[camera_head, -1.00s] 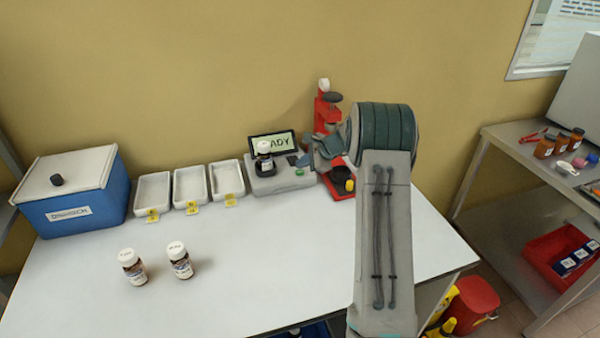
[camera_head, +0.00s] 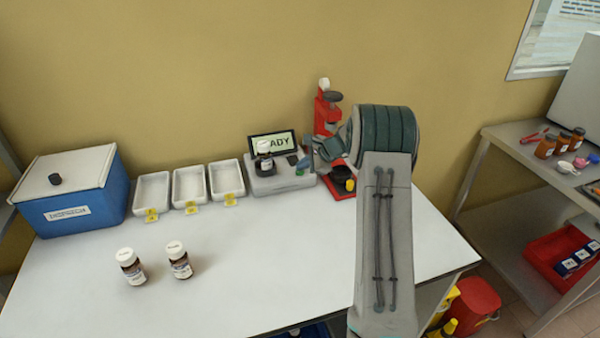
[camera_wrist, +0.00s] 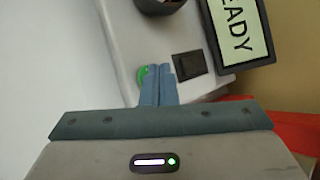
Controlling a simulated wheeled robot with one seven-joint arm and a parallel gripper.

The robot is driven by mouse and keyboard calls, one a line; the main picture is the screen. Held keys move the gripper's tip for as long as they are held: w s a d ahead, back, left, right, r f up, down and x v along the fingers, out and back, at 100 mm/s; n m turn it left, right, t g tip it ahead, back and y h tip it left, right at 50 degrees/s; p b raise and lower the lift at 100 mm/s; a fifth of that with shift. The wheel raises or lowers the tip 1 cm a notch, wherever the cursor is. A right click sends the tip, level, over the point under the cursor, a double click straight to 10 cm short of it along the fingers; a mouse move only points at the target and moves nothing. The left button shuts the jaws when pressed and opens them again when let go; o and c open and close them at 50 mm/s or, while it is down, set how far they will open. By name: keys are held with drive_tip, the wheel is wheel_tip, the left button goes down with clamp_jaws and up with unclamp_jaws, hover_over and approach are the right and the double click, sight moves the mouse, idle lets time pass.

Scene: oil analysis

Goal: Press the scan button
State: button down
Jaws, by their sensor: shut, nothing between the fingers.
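The scanner (camera_head: 283,183) is a grey device on the white table with a screen (camera_head: 272,143) reading "READY", its first letters hidden in part by a bottle. A dark bottle with a white cap (camera_head: 264,156) stands on it. The green button (camera_wrist: 143,76) is on the scanner's top, partly covered by my fingers in the wrist view. My gripper (camera_wrist: 159,68) is shut and empty, its blue fingertips overlapping the button's edge in that view. I cannot tell whether they touch it. In the head view my gripper (camera_head: 304,164) is small, at the scanner's right end.
A red device (camera_head: 328,115) stands right of the scanner, close behind my wrist. Three white trays (camera_head: 188,187) and a blue box (camera_head: 72,195) line the back left. Two bottles (camera_head: 180,260) stand on the left table. The table's middle is clear.

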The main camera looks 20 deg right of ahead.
sight(303, 172)
drive_tip(key=shift+f+b, duration=0.35)
drive_tip(key=shift+f, duration=0.05)
drive_tip(key=shift+r, duration=0.15)
idle(0.5)
drive_tip(key=shift+r+p, duration=0.45)
drive_tip(key=shift+r, duration=0.2)
drive_tip(key=shift+r, duration=0.15)
drive_tip(key=shift+r+p, duration=1.65)
drive_tip(key=shift+r, duration=0.8)
drive_tip(key=shift+f, duration=0.1)
